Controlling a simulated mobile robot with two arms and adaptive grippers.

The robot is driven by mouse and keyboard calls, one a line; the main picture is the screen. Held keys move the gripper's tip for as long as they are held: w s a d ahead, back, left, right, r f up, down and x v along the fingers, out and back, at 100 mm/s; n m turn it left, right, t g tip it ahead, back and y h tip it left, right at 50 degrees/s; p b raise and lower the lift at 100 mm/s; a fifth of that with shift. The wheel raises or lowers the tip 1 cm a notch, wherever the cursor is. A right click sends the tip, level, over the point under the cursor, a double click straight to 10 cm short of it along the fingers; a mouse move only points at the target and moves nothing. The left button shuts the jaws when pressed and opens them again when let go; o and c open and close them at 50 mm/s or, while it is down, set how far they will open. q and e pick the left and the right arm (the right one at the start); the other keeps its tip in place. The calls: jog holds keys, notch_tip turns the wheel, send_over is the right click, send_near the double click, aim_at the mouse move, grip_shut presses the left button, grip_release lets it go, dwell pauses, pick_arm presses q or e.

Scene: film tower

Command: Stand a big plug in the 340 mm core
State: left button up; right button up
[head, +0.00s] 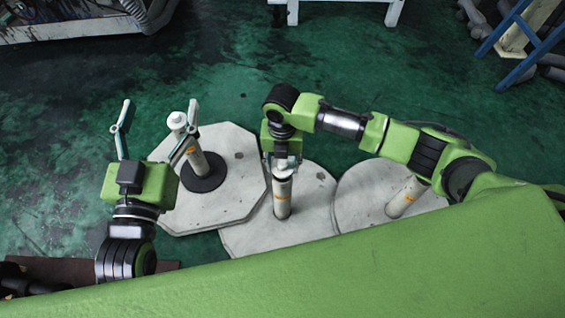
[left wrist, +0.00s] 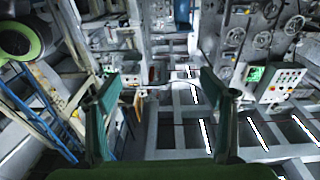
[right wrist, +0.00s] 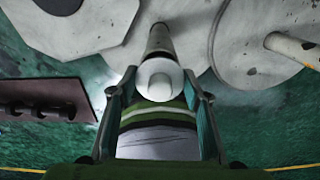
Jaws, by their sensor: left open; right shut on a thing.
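Three pale cores with orange labels stand on grey plates: a left core (head: 195,157), a middle core (head: 282,196) and a right core (head: 406,198). The labels are too small to read, so I cannot tell which is 340 mm. My right gripper (right wrist: 160,76) is shut on a white big plug (right wrist: 157,80), with its fingers on either side. The plug is at the top of the middle core; how deep it sits is hidden. Another white plug (head: 177,119) tops the left core. My left gripper (head: 160,103) is open and empty, its fingers appearing around that plug in the head view.
The left core has a black round base on its octagonal plate (head: 229,160). A brown board (right wrist: 45,100) lies on the green floor. A white frame (head: 340,3) and blue ladder (head: 500,30) stand at the back. Open floor lies between.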

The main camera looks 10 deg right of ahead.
pick_arm(q)
jog(key=shift+s+a+f+g+y+p, duration=0.15)
jog(key=shift+f+g, duration=0.4)
jog(key=shift+f, duration=0.55)
jog(key=shift+a+f+g+y+p, duration=0.25)
jog(key=shift+f+g, duration=0.3)
jog(key=shift+f, duration=0.5)
jog(key=shift+d+r+t, duration=0.2)
jog(key=shift+r+t, duration=0.1)
jog(key=shift+r, duration=0.15)
pick_arm(e)
jog(key=shift+f, duration=0.45)
pick_arm(q)
jog(key=shift+r, duration=0.1)
pick_arm(e)
jog(key=shift+f, duration=0.35)
pick_arm(q)
jog(key=shift+w+d+r+t, duration=0.1)
jog(key=shift+w+r+t, duration=0.1)
jog(key=shift+r+t, duration=0.4)
pick_arm(e)
jog(key=shift+f, duration=0.15)
pick_arm(q)
jog(key=shift+r+h+b, duration=0.4)
jog(key=shift+r, duration=0.3)
pick_arm(e)
jog(key=shift+f, duration=0.4)
